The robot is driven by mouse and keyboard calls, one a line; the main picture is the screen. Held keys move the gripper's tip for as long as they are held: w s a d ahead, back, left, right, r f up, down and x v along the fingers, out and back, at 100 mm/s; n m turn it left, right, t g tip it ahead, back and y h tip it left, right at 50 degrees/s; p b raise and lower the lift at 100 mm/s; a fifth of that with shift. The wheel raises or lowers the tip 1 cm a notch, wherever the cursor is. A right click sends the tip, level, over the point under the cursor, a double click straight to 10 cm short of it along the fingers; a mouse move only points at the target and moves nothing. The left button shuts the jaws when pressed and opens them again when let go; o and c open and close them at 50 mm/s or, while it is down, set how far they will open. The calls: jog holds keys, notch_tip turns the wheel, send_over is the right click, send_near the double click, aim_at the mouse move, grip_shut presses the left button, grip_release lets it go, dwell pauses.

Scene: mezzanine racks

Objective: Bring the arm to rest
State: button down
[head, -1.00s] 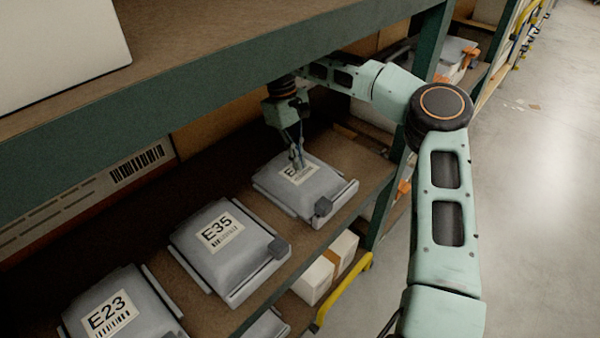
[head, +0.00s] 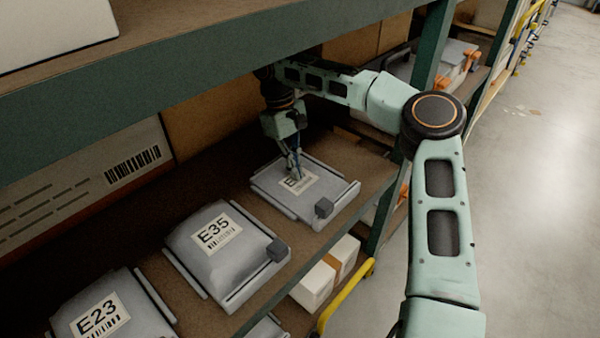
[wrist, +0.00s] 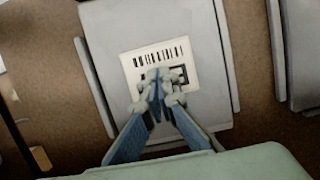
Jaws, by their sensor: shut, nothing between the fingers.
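My gripper (head: 297,172) is shut and empty. In the head view it points down over the label (head: 306,180) of the farthest grey case on the shelf. In the wrist view my gripper (wrist: 160,80) covers part of the label (wrist: 150,58) on that grey case (wrist: 110,30). I cannot tell whether the fingertips touch the case. My arm reaches in from the right, under the upper shelf.
Grey cases marked E35 (head: 212,262) and E23 (head: 85,320) sit nearer on the same shelf. The upper shelf edge (head: 200,90) runs close above my wrist. A green rack post (head: 428,70) stands near my elbow.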

jog(key=shift+w+a+r+p, duration=0.6)
jog(key=shift+a+p, duration=0.15)
jog(key=shift+p, duration=0.25)
jog(key=shift+w+a+f, duration=0.1)
jog(key=shift+w+f, duration=0.05)
jog(key=shift+w, duration=0.05)
